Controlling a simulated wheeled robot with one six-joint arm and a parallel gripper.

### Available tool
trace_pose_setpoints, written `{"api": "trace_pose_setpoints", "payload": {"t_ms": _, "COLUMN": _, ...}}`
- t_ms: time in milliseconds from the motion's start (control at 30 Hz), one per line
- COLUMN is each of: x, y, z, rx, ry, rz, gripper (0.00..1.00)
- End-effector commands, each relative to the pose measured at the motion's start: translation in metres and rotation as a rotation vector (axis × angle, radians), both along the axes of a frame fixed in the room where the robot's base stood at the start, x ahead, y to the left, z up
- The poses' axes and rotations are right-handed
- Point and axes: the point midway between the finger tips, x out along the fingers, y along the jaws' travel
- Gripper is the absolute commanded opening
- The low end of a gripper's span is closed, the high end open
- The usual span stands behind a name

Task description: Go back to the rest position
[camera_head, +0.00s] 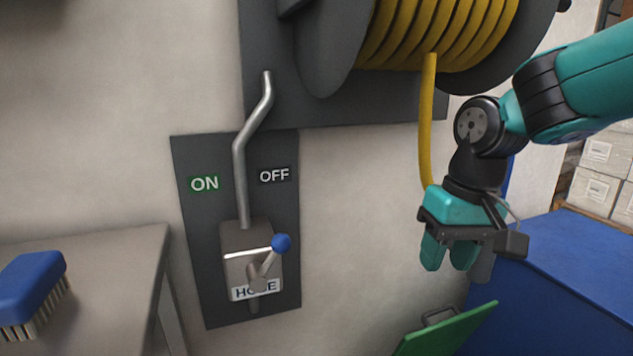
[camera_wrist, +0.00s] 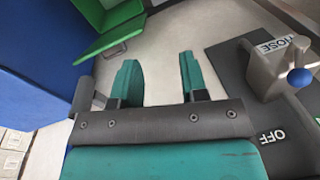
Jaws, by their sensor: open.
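My gripper (camera_head: 452,262) hangs at the right in the head view, pointing down, in front of the wall. Its two teal fingers (camera_wrist: 160,82) stand apart in the wrist view with nothing between them. The hose valve (camera_head: 252,262) is a grey box with a blue-knobbed lever, on a dark plate marked ON and OFF. The blue knob (camera_head: 281,243) points up and to the right, toward the OFF side. The valve also shows at the right of the wrist view (camera_wrist: 262,75), clear of my fingers.
A yellow hose reel (camera_head: 440,35) hangs above, its hose running down behind my gripper. A blue cabinet (camera_head: 570,265) and a green panel with a handle (camera_head: 450,332) stand at lower right. A blue brush (camera_head: 32,285) lies on the grey bench (camera_head: 115,265) at left. Boxes (camera_head: 595,190) stand far right.

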Motion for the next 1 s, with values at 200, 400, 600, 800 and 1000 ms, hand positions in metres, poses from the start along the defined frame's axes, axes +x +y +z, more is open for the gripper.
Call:
{"api": "trace_pose_setpoints", "payload": {"t_ms": 200, "x": -0.105, "y": 0.02, "z": -0.003, "rx": 0.125, "ry": -0.057, "rz": 0.284, "gripper": 0.4}}
{"api": "trace_pose_setpoints", "payload": {"t_ms": 400, "x": -0.179, "y": 0.031, "z": -0.007, "rx": 0.223, "ry": -0.102, "rz": 0.47, "gripper": 0.4}}
{"api": "trace_pose_setpoints", "payload": {"t_ms": 600, "x": -0.173, "y": 0.031, "z": 0.047, "rx": 0.218, "ry": -0.096, "rz": 0.459, "gripper": 0.4}}
{"api": "trace_pose_setpoints", "payload": {"t_ms": 800, "x": -0.173, "y": 0.031, "z": 0.106, "rx": 0.217, "ry": -0.095, "rz": 0.456, "gripper": 0.4}}
{"api": "trace_pose_setpoints", "payload": {"t_ms": 1000, "x": -0.173, "y": 0.03, "z": 0.158, "rx": 0.216, "ry": -0.094, "rz": 0.455, "gripper": 0.4}}
